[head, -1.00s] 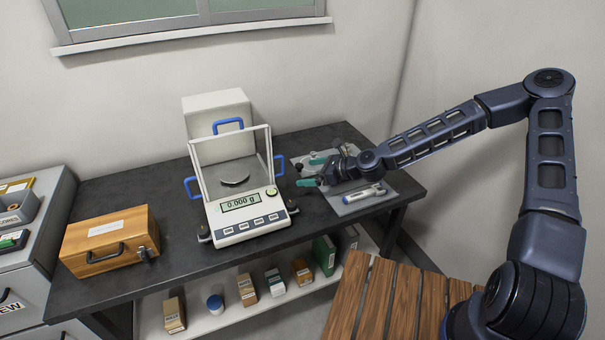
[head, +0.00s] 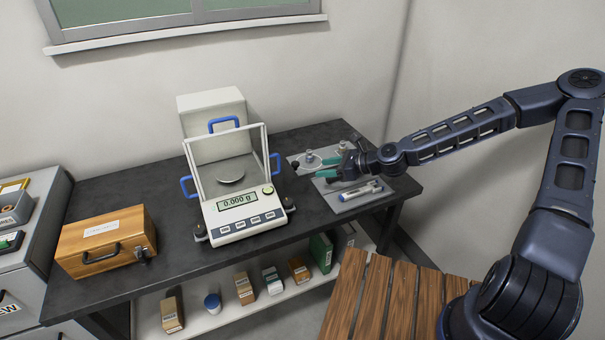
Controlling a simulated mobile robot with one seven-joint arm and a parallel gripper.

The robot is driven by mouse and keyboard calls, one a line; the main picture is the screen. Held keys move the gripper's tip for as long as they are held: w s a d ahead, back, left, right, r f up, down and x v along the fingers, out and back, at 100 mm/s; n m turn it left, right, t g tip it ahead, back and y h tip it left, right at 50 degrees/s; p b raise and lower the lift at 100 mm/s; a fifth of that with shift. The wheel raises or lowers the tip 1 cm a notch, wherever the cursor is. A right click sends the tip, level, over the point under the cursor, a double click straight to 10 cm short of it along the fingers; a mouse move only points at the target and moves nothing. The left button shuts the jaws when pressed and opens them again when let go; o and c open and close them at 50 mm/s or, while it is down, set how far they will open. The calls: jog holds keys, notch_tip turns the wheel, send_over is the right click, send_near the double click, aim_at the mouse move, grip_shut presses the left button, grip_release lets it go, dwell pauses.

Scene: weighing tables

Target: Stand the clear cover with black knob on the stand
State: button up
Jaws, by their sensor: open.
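A small clear, rounded piece with a darker top (head: 309,158), which looks like the clear cover, is on the pale mat at the right end of the dark table. It is too small to tell whether it sits on a stand or directly on the mat. My gripper (head: 336,170) is just to its right, low over the mat, with its teal fingers apart. I see nothing held between them. A small dark spot by the fingers cannot be made out. The arm and fingers hide part of the mat.
A balance (head: 240,205) reading 0.000 g, with blue-handled clear panels, stands left of the mat. A white and blue pen-like tool (head: 362,191) lies at the mat's front. A wooden case (head: 105,240) is at the table's left. Several boxes sit on the shelf below.

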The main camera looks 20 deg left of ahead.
jog(key=m+t+h, duration=0.3)
jog(key=m+t, duration=0.6)
jog(key=t, duration=0.1)
send_near(294, 162)
jog(key=shift+f+x, duration=0.15)
jog(key=shift+x, duration=2.7)
jog(key=shift+f+x, duration=0.15)
jog(key=shift+x, duration=2.7)
jog(key=shift+d, duration=0.15)
grip_shut()
